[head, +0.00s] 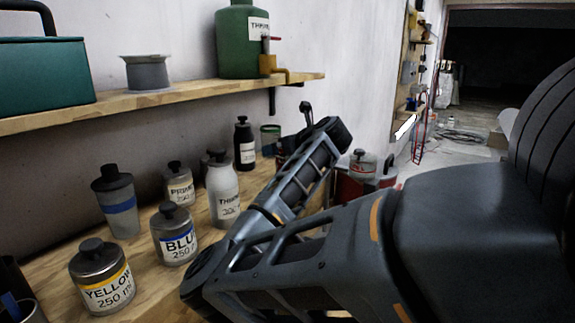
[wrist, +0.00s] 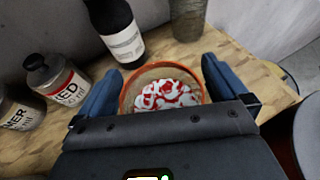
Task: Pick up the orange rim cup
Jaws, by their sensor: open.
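The orange rim cup (wrist: 160,71) stands upright on the wooden bench in the wrist view, with an orange rim and white and red contents. My gripper (wrist: 162,70) is open, with one blue finger on the left of the cup and one on the right. The near side of the cup is hidden by the gripper body. Whether the fingers touch the cup, I cannot tell. In the head view my arm reaches over the bench, and I cannot make out the cup or the fingertips there.
A dark bottle (wrist: 118,35) stands close behind the cup on the left, and a grey container (wrist: 188,20) behind it on the right. A RED jar (wrist: 62,82) is to the left. Several bottles and jars, including the BLUE jar (head: 175,238), line the bench below a wooden shelf (head: 190,93).

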